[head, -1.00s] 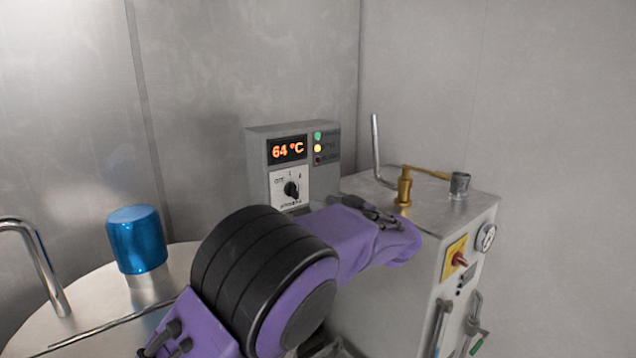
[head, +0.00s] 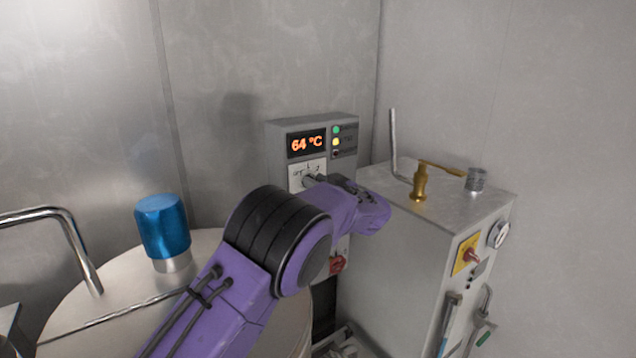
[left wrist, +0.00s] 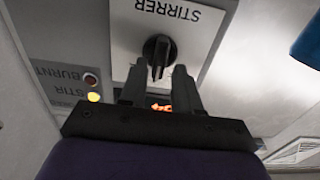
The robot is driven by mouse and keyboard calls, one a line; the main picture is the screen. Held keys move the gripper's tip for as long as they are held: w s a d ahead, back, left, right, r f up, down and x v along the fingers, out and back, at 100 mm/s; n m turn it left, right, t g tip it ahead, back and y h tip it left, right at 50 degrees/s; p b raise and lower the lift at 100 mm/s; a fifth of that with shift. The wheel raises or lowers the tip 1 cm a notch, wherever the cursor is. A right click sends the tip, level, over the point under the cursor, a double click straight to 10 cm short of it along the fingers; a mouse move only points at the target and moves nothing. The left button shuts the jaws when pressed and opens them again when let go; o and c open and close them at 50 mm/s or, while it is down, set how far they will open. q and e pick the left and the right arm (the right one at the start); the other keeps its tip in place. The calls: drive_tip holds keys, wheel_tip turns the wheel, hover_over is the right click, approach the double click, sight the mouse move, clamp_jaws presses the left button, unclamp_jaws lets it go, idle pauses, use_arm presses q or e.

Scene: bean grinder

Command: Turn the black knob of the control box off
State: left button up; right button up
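The grey control box (head: 276,150) stands against the back wall, its display reading 64 °C. Its black knob is largely hidden behind my left arm in the head view. In the left wrist view, the black knob (left wrist: 158,50) sits on a white plate marked STIRRER, seen upside down. My left gripper (left wrist: 157,75) points at the knob. Its two dark fingers are apart, one on each side of the knob's near end, with gaps visible. I cannot tell how deep the knob lies between them. My right gripper is out of view.
A steel machine (head: 390,265) with a brass fitting (head: 420,183) stands to the right of the box. A round steel vessel (head: 110,275) with a blue cap (head: 162,225) is at the left. A red knob (head: 337,264) shows below my left forearm.

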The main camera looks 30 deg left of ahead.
use_arm(q)
drive_tip(key=shift+w+f, duration=0.1)
clamp_jaws()
drive_tip(key=shift+f+n, duration=0.1)
drive_tip(key=shift+n, duration=0.2)
drive_tip(key=shift+s+a+f+n+b, duration=0.1)
drive_tip(key=shift+s+n+b, duration=0.1)
drive_tip(key=shift+n+b, duration=1.5)
drive_tip(key=shift+s+f+n+b, duration=0.15)
drive_tip(key=shift+n+b, duration=0.95)
drive_tip(key=shift+n, duration=1.2)
drive_tip(key=shift+r, duration=0.1)
drive_tip(key=shift+o, duration=1.5)
unclamp_jaws()
drive_tip(key=shift+w, duration=0.1)
